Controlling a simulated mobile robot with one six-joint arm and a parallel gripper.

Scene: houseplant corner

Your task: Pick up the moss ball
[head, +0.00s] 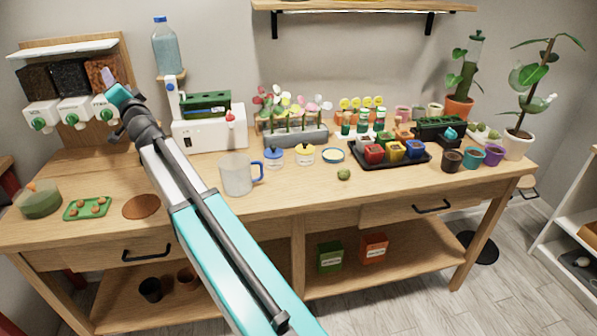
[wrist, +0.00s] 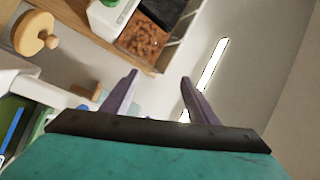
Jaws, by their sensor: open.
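A small round green moss ball (head: 344,174) sits on the wooden workbench (head: 300,196), near its front edge and right of the middle. It lies in front of a small blue-rimmed dish. My gripper (head: 108,75) is raised at the upper left of the head view, by the dispensers and far from the ball. In the wrist view my gripper (wrist: 157,95) shows two purple fingers spread apart with nothing between them. The moss ball is not in the wrist view.
A clear mug (head: 237,175), two lidded jars and the blue-rimmed dish (head: 332,155) stand left of the ball. A black tray (head: 375,164) of colourful pots is behind it on the right. Dispensers (head: 73,110) stand at the left.

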